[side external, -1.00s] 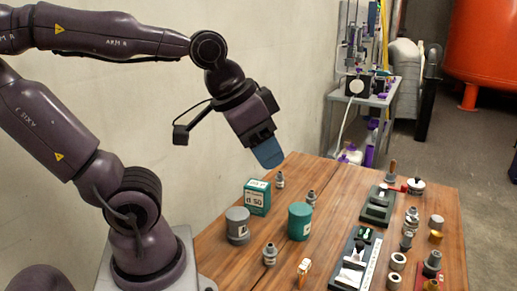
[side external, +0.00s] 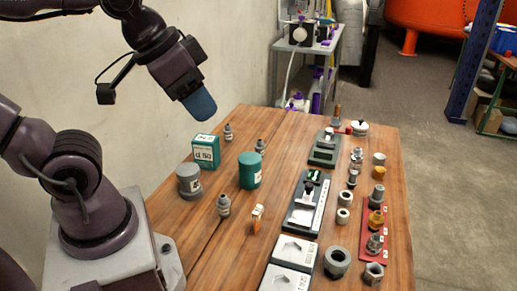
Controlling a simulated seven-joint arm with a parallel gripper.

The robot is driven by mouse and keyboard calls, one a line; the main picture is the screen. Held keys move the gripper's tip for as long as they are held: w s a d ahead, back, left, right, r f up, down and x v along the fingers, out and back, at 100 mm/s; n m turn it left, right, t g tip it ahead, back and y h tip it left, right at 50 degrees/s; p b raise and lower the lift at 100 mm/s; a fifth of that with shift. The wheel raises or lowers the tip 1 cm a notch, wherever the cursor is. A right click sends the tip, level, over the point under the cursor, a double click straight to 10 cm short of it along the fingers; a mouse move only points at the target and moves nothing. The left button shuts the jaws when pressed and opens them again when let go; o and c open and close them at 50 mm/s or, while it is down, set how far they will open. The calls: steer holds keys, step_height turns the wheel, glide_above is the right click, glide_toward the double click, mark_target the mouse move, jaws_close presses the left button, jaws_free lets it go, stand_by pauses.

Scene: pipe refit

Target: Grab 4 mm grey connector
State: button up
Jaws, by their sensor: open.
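My gripper (side external: 199,106), with blue fingers, hangs in the air above the far left part of the table, tilted downward. It is open with nothing visible between its fingers. Several small grey connectors stand upright on the wood: one (side external: 228,132) just right of the green box, one (side external: 260,146) behind the teal cylinder, and one (side external: 223,205) nearer the front. All are apart from my gripper. Their size marks are too small to read, so I cannot tell which is 4 mm.
A green-and-white box (side external: 206,152), a grey canister (side external: 189,181) and a teal cylinder (side external: 250,170) stand around the connectors. A small orange item (side external: 257,218) stands nearby. Dark fixtures (side external: 307,200) and a red rack (side external: 375,225) with fittings fill the right side.

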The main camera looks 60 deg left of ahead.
steer(key=o, duration=0.4)
steer(key=shift+o, duration=0.2)
steer(key=shift+w, duration=0.1)
steer(key=w+a+f+m+g+y, duration=0.25)
steer(key=w+a, duration=0.25)
steer(key=w, duration=0.5)
steer(key=w+a+f+m+g+y, duration=0.2)
steer(key=w+a+m+g, duration=0.15)
steer(key=w+a, duration=0.45)
steer(key=w+a+f+m+g+y, duration=0.3)
steer(key=w+a+f+y, duration=0.1)
steer(key=w+f, duration=0.55)
steer(key=m+g+y, duration=0.1)
steer(key=m+y, duration=0.3)
steer(key=m, duration=0.1)
glide_toward(261, 141)
steer(key=x, duration=1)
steer(key=shift+a+f, duration=0.15)
steer(key=shift+a, duration=0.25)
